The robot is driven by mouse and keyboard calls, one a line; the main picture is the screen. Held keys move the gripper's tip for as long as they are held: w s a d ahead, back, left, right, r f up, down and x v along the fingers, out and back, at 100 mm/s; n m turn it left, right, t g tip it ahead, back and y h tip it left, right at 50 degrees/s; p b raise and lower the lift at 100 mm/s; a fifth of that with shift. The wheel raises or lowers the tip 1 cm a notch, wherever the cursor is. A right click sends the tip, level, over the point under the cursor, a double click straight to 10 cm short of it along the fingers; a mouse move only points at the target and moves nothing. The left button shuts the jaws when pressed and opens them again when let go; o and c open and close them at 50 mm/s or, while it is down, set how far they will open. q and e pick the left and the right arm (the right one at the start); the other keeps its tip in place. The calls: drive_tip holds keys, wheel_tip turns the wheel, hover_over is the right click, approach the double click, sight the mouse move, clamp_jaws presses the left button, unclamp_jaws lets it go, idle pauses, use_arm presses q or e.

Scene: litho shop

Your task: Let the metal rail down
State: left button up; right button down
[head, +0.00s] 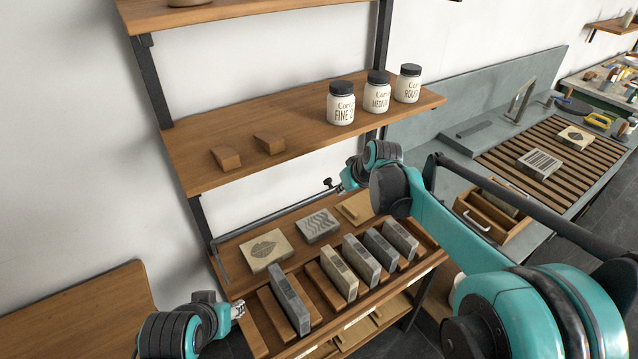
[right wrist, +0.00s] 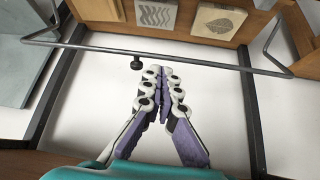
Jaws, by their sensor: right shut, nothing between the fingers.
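The thin grey metal rail (head: 270,216) runs along the wall side of the lower stone shelf, with a bent end arm at its left. It stands above the shelf surface. A small dark knob (head: 327,183) is on it. In the right wrist view the rail (right wrist: 200,62) crosses the picture above the fingertips, with the knob (right wrist: 136,63) just left of them. My right gripper (head: 342,188) is shut and empty, close to the rail; its fingers (right wrist: 162,72) meet at the tips. I cannot tell if they touch the rail. My left gripper (head: 239,309) is at the shelf's front left, its fingers too small to judge.
Flat carved stones (head: 265,250) lie at the shelf's back, and several upright stones (head: 290,298) stand in wooden slots in front. Above is a wooden shelf (head: 220,180) with jars (head: 341,103) and two wedges. A sink counter (head: 455,165) is at the right.

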drive_tip(key=w+a+f+n+p, duration=0.1)
drive_tip(key=w+a+f, duration=0.2)
drive_tip(key=w, duration=0.6)
drive_tip(key=shift+f+y+p, duration=0.3)
drive_tip(key=shift+f+y, duration=0.05)
drive_tip(key=shift+y, duration=0.05)
drive_tip(key=shift+s, duration=0.1)
drive_tip(key=b+x, duration=0.1)
drive_tip(key=x, duration=0.9)
drive_tip(key=shift+b, duration=0.35)
drive_tip(key=shift+s, duration=0.15)
